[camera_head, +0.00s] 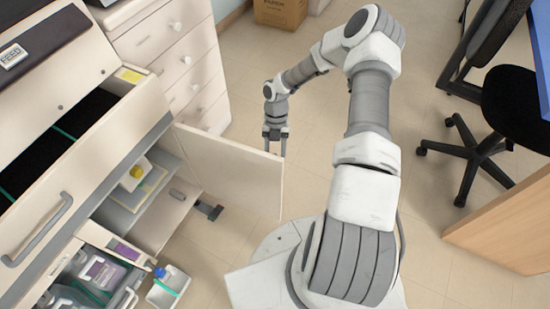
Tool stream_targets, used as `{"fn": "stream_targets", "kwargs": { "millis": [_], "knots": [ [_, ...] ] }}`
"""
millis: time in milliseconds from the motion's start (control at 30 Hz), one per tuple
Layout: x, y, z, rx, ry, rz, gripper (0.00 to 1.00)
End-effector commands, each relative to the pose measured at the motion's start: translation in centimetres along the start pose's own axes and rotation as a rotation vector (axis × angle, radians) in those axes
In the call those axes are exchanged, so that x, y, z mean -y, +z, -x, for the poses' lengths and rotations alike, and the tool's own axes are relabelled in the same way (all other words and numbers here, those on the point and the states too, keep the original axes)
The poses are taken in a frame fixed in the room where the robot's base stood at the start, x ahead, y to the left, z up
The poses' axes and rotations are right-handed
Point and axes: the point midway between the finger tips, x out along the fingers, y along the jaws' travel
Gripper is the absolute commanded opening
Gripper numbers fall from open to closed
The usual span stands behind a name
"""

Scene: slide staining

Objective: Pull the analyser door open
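The analyser (95,95) is the large cream machine on the left. Its door (228,168), a flat cream panel, stands swung out from the cabinet at a wide angle, and the lower compartment behind it is exposed. My gripper (275,150) points down at the top of the door's free end. Its two fingers are apart with a visible gap between them. The far finger is partly hidden, and I cannot tell whether either finger touches the panel.
A white drawer cabinet (180,50) stands behind the analyser, with a cardboard box (280,12) beyond. Bottles and a small tray (168,288) sit low at front left. A black chair (515,105) and wooden desk panel (505,225) are at right. Floor between is clear.

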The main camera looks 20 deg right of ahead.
Motion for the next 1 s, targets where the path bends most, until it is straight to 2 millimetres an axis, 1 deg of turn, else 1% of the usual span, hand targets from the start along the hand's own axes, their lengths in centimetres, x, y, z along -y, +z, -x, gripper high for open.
{"fn": "stream_targets", "kwargs": {
  "millis": [33, 167, 400, 500, 600, 700, 800, 1000],
  "knots": [
    [0.0, 0.0, 1.2, 0.003, 0.002, -0.001, 0.47],
    [0.0, -0.1, 4.2, 0.004, 0.0, -0.002, 0.47],
    [0.0, 0.0, 10.2, 0.004, 0.0, -0.002, 0.47],
    [0.0, -0.1, 12.4, 0.003, 0.001, -0.002, 0.47],
    [0.0, -0.1, 14.1, 0.002, 0.0, -0.001, 0.47],
    [0.0, 0.0, 15.3, 0.001, 0.0, -0.002, 0.47],
    [0.0, 0.0, 15.9, 0.001, 0.0, -0.001, 0.47],
    [0.0, 0.0, 16.2, 0.0, 0.0, -0.001, 0.47]
  ]
}}
